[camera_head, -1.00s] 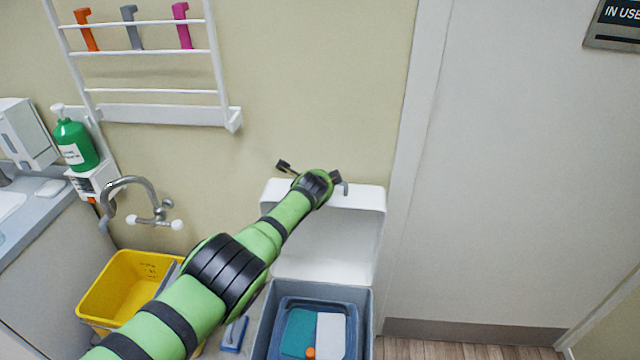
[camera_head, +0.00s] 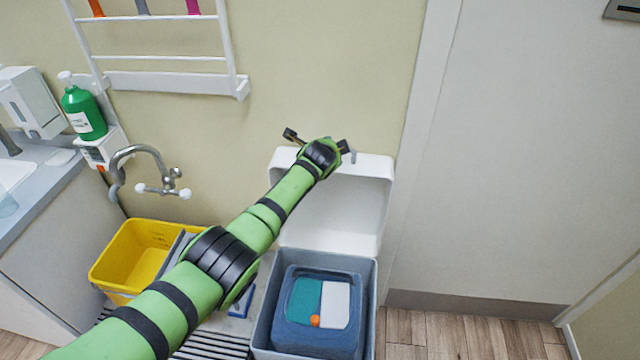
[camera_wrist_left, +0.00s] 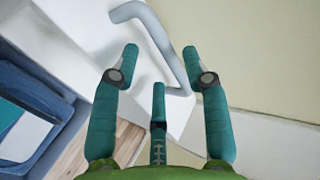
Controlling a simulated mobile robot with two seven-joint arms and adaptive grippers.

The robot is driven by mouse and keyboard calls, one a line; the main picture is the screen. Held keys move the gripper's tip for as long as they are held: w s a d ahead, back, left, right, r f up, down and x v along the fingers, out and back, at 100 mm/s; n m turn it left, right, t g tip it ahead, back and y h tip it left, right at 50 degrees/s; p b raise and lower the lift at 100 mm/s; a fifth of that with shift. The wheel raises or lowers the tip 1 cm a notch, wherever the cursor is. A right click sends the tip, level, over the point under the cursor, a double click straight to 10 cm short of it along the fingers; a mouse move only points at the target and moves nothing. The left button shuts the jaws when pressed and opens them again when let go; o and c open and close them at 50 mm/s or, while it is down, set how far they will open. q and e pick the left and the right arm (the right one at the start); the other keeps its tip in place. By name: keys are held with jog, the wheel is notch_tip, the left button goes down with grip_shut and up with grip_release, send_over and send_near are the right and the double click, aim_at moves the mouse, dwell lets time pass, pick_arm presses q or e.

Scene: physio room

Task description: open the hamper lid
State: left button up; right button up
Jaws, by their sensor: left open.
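The hamper's white lid (camera_head: 338,212) stands raised, nearly upright against the wall behind the grey-blue hamper (camera_head: 262,322). Its mouth is open and folded blue, teal and white contents show inside. My left gripper (camera_head: 318,142) is at the lid's top edge. In the left wrist view my left gripper (camera_wrist_left: 160,62) has its fingers spread, with a grey bent handle (camera_wrist_left: 168,45) of the lid beyond and between them. I cannot tell whether a finger touches the handle. The white lid (camera_wrist_left: 88,35) also shows there. My right gripper is in neither view.
A yellow bucket (camera_head: 112,262) stands left of the hamper, below a wall tap (camera_head: 150,185). A white wall rack (camera_head: 165,82) hangs above. A counter and green pump bottle (camera_head: 84,113) are at the left. A white door (camera_head: 510,170) fills the right; floor before it is clear.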

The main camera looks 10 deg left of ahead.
pick_arm(q)
jog(key=shift+s+r, duration=0.35)
jog(key=shift+s, duration=0.2)
jog(key=s, duration=1.2)
jog(key=shift+s+a+r, duration=0.15)
jog(key=shift+s+a, duration=0.05)
jog(key=shift+a, duration=0.05)
